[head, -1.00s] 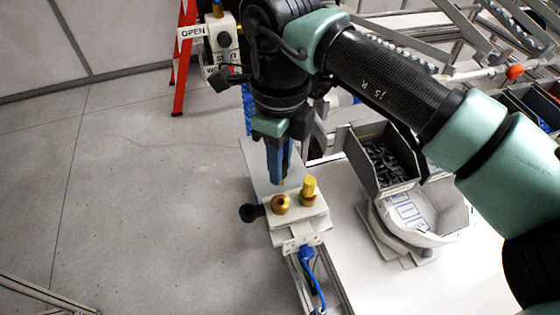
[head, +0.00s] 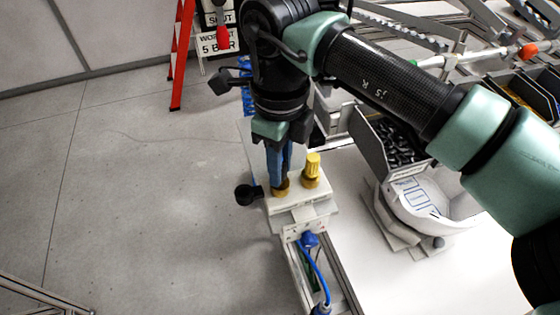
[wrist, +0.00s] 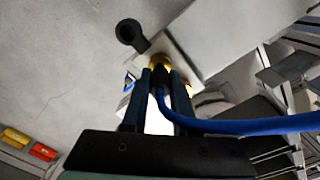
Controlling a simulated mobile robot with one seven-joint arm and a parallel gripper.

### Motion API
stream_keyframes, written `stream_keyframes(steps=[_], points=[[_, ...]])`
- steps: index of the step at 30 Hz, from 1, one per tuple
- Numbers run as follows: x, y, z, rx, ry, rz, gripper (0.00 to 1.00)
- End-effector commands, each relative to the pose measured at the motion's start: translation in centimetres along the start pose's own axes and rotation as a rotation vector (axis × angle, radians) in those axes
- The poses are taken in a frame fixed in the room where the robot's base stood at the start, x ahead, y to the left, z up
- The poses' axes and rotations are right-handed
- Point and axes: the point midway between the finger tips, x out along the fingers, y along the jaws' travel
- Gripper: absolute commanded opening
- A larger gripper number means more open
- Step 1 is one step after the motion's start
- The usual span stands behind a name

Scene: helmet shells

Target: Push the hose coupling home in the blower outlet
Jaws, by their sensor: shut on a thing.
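My gripper (head: 281,186) is shut on the hose coupling (wrist: 158,86), which shows dark between the two fingers in the wrist view. A blue hose (wrist: 240,126) runs from it to the right. The fingers point down, and their tips are right over the left brass outlet (head: 281,192) on the white blower block (head: 300,208). The brass ring also shows past the fingertips in the wrist view (wrist: 160,64). The coupling's end meets or nearly meets the ring; the fingers hide how deep it sits. In the head view the fingers hide the coupling.
A second brass outlet with a yellow cap (head: 312,166) stands close on the right. A black round knob (head: 245,194) sticks out on the left. A blue plug and cable (head: 309,240) hang in front. A white helmet shell (head: 418,208) and a parts bin (head: 385,150) stand right.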

Motion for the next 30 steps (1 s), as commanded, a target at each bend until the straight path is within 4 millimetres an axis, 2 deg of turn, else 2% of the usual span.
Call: stream_keyframes(steps=[4,25,26,30], points=[[0.86,-0.01,-0.02,0.000,0.000,0.000,0.00],[1.09,0.01,0.01,0.000,0.000,0.000,0.00],[1.08,0.01,0.01,0.000,0.000,0.000,0.29],[1.04,0.01,0.01,0.000,0.000,0.000,0.54]])
